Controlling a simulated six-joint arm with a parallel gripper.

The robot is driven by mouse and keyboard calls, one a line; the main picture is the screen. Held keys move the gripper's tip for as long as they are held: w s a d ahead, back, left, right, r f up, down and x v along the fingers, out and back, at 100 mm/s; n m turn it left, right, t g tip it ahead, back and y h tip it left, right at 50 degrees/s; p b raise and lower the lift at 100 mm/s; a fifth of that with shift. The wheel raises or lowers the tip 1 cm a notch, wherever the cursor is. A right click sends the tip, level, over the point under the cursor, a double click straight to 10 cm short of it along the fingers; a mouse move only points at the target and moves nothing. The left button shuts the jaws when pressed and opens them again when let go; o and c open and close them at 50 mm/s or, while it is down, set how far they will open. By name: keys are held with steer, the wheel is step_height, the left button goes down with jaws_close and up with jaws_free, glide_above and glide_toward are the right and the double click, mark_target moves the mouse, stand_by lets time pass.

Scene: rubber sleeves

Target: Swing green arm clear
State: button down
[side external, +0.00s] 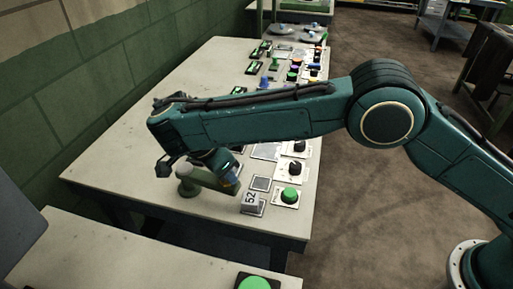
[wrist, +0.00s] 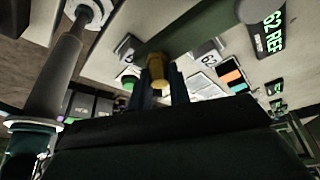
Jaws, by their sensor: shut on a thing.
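The green swing arm (side external: 207,177) reaches from a round upright post on the near part of the table to my gripper (side external: 231,183). In the wrist view the green arm (wrist: 195,27) runs from its pivot at the upper right down to a brass-yellow knob (wrist: 157,72). My gripper (wrist: 159,88) has its two blue fingers on either side of the knob, shut on it. The wrist's dark body hides the lower part of the wrist view. In the side view my forearm hides part of the table behind the green arm.
A numbered block (side external: 250,200) and a green button (side external: 290,195) sit close to the green arm's free end. Black knobs (side external: 297,147) line the table's right edge. A green-lit label (wrist: 269,32) lies near the pivot. The table's near left (side external: 110,170) is clear.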

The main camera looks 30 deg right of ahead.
steer(key=c, duration=1.3)
jaws_free()
steer(key=shift+w+d, duration=0.1)
steer(key=shift+d, duration=0.1)
